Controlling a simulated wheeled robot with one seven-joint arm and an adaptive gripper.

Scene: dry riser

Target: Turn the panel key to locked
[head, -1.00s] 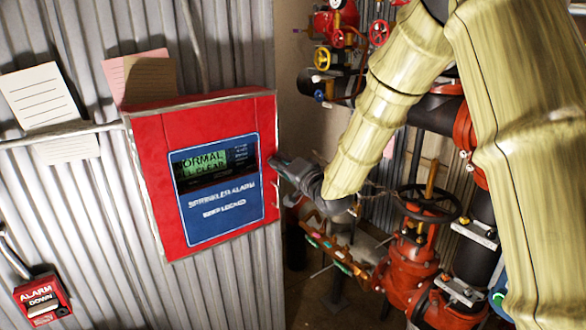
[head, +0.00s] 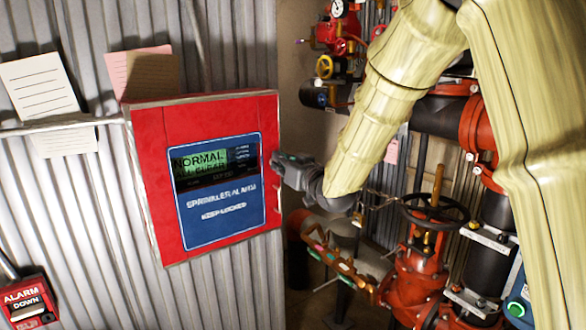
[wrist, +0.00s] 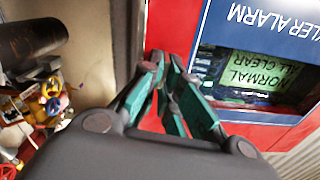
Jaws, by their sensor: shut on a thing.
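The red alarm panel (head: 150,140) hangs on the corrugated wall. Its blue plate (head: 220,228) reads sprinkler alarm, keep locked, and its green display (head: 200,160) reads normal, all clear. My gripper (head: 277,161) is at the panel's right edge. In the wrist view my gripper (wrist: 166,66) has its green-padded fingers closed together in front of the panel's red face (wrist: 175,25). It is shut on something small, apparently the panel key. The key is hidden by the fingers, so its angle cannot be read.
Red pipework with a valve handwheel (head: 435,208) stands right of and below my arm. A red alarm box (head: 27,300) is at lower left. Paper notes (head: 40,85) hang above and left of the panel.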

